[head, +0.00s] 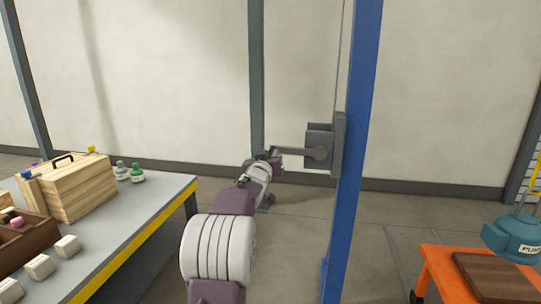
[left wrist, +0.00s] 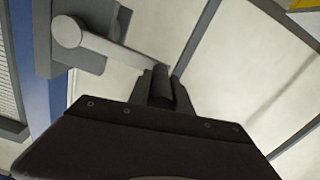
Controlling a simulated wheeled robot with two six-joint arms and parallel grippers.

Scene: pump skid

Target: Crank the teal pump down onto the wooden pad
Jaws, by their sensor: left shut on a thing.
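The teal pump (head: 516,238) hangs at the right edge of the head view, cut off by the frame, with yellow straps above it. The brown wooden pad (head: 490,279) lies below it on an orange cart; I cannot tell how large the gap is. The grey crank (head: 298,151) sits on a winch on the blue post, its arm pointing left, nearly level. My left gripper (head: 272,158) is shut on the crank's handle at the arm's outer end. The left wrist view shows the crank arm (left wrist: 112,48) running from its round hub to my fingers (left wrist: 165,88). My right gripper is out of view.
The blue post (head: 351,180) stands right of my left arm, with a thin cable beside it. The orange cart (head: 440,262) is at lower right. A grey table (head: 130,215) at left holds a wooden box, bottles and white blocks. Floor between is clear.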

